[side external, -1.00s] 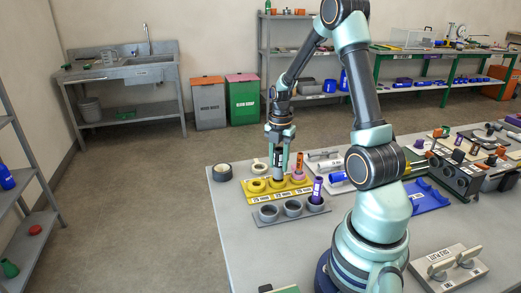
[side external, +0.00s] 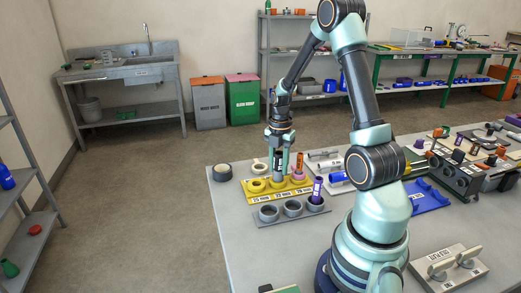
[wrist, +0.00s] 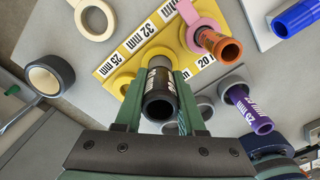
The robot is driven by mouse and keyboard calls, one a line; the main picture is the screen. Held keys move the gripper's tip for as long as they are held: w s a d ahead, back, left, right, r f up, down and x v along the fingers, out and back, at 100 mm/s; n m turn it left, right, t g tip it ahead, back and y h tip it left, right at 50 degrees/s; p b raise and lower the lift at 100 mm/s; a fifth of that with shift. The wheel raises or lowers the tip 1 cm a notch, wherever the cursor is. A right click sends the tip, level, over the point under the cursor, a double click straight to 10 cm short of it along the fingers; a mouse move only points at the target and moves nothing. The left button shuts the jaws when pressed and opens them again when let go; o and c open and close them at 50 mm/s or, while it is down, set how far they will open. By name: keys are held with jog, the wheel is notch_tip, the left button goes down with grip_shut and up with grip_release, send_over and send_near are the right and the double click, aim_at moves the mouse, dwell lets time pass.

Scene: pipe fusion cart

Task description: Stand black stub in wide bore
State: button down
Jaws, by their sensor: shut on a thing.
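The black stub (wrist: 160,95) has white lettering and stands between the two jaws of my gripper (wrist: 157,98), which are shut on it. In the side view my gripper (side external: 280,147) points down over the yellow bore block (side external: 252,198), which also shows in the wrist view (wrist: 104,70). The stub is roughly upright over the middle bore, where a grey collar-like part (side external: 278,179) shows below it. I cannot tell how far the stub sits in the bore. The block carries 25 mm, 32 mm and 20 mm labels.
An orange pipe (wrist: 222,47) stands in a pink ring (wrist: 202,27) right beside the stub. A grey holder (side external: 268,221) in front has several cups, one with a purple pipe (side external: 317,188). Tape rolls (side external: 222,172) lie to the left. The table's near left area is clear.

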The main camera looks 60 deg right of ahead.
jog(key=shift+f, duration=0.75)
jog(key=shift+c, duration=2.1)
grip_release()
jog(key=shift+r, duration=0.1)
notch_tip(320, 180, up, 11)
jog(key=shift+r, duration=0.2)
jog(key=shift+a+r, duration=0.1)
jog(key=shift+r, duration=0.15)
jog(key=a+r+m+t, duration=0.2)
jog(key=a+r+m, duration=0.2)
jog(key=a+m, duration=0.5)
jog(key=s+a+r+m+t, duration=0.1)
jog(key=a+r+m+t, duration=0.2)
jog(key=a+m, duration=0.6)
jog(key=a+r, duration=0.2)
jog(key=a, duration=0.4)
jog(key=shift+s+t, duration=0.3)
